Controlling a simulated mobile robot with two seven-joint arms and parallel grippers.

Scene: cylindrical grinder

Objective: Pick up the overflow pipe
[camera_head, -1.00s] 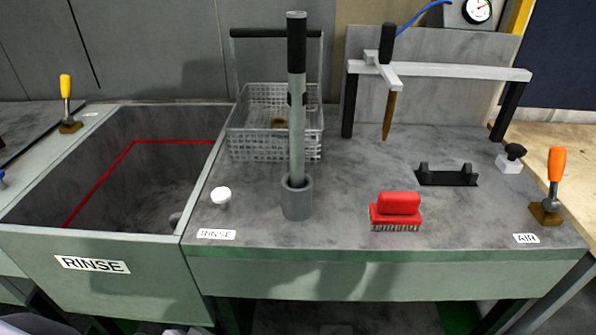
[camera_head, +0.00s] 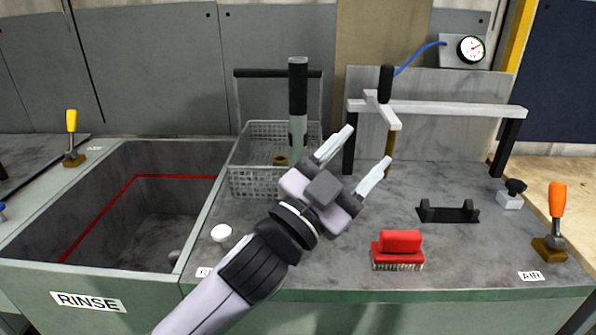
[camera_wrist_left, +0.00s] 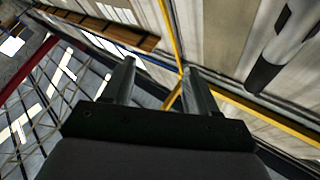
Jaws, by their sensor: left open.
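The overflow pipe (camera_head: 298,130) is a grey upright tube with a black grip (camera_head: 298,86) on top. It stands at the bench's left half, in front of the wire basket. My left gripper (camera_head: 366,147) is open and empty, to the right of the pipe in the head view. Its arm and body hide the pipe's lower part and foot. In the left wrist view the open fingers (camera_wrist_left: 158,80) have nothing between them. A grey tube with a black end, which looks like the pipe (camera_wrist_left: 283,50), shows at upper right there. My right gripper is not in view.
A wire basket (camera_head: 250,182) stands behind the pipe, with the rinse basin (camera_head: 88,228) at left. A white knob (camera_head: 221,233), red brush (camera_head: 399,243), black cradle (camera_head: 448,212), orange-handled lever (camera_head: 556,210) and air-nozzle frame (camera_head: 450,108) stand around the bench.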

